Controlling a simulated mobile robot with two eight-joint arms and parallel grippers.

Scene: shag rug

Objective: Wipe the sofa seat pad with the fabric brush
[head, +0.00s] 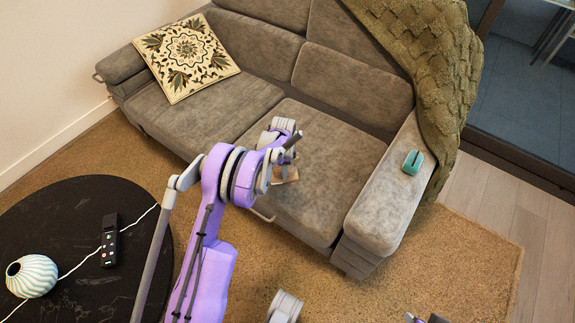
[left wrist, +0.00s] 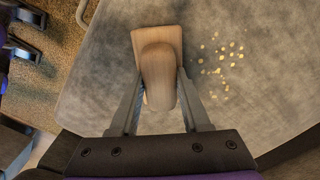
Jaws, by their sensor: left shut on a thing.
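The fabric brush (left wrist: 157,75) has a pale wooden base and a rounded wooden handle. My left gripper (left wrist: 160,95) is shut on its handle. In the head view the brush (head: 286,175) is partly hidden by my left gripper (head: 283,160), over the front of the right seat pad (head: 335,165). The brush is on or just above the pad; I cannot tell if it touches. Yellowish crumbs (left wrist: 220,58) lie on the grey pad to the right of the brush in the left wrist view. My right gripper (left wrist: 25,32) shows at that view's upper left, fingers apart and empty.
A teal object (head: 413,162) sits on the right armrest, beside a green throw (head: 435,70). A patterned cushion (head: 187,56) lies at the sofa's left. A black round table (head: 75,225) holds a vase (head: 31,276) and a dark device (head: 110,240).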

